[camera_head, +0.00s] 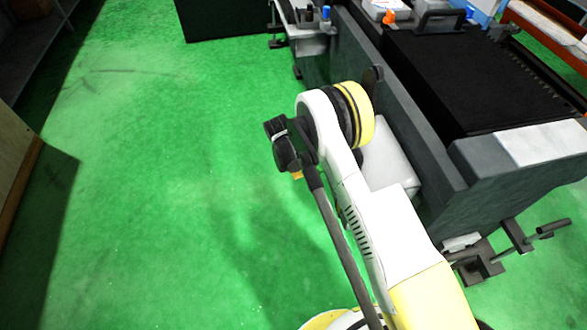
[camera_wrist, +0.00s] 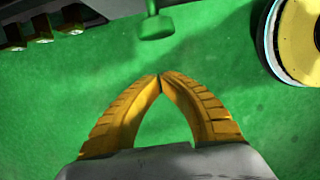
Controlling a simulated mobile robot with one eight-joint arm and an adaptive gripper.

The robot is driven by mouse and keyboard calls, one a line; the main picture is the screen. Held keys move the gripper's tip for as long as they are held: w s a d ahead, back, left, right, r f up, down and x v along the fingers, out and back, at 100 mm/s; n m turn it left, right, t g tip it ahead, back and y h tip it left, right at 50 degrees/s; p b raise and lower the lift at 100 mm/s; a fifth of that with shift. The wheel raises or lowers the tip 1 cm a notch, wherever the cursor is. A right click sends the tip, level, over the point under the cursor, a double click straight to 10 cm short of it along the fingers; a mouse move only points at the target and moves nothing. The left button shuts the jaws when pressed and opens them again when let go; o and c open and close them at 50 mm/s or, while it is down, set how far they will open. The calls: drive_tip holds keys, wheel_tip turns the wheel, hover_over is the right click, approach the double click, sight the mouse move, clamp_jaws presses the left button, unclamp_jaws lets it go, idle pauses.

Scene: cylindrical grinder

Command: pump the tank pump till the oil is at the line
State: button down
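My gripper (camera_wrist: 160,77) shows in the wrist view with its two yellow fingers brought together at the tips. Nothing shows between the fingertips. A dark green block on a short stem (camera_wrist: 155,26) hangs in from the top edge, just beyond the tips and apart from them; I cannot tell whether it belongs to the pump. I cannot make out the tank pump, the oil or the level line in either view. In the head view, my arm hides part of the machine's near side, and my fingers are not clear there.
The dark grinder (camera_head: 430,160) fills the right of the head view. A grey fixture with small knobs (camera_head: 312,42) stands at its far end. Green floor (camera_head: 150,170) lies open to the left. A wooden edge (camera_head: 22,150) stands at far left.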

sight(317, 172)
drive_tip(key=shift+w+d+r+b, duration=0.1)
drive_tip(key=shift+w+d+b, duration=0.15)
drive_tip(key=shift+d, duration=0.65)
drive_tip(key=shift+w+d+r+b, duration=0.1)
drive_tip(key=shift+w+d+b, duration=0.15)
drive_tip(key=shift+d, duration=0.6)
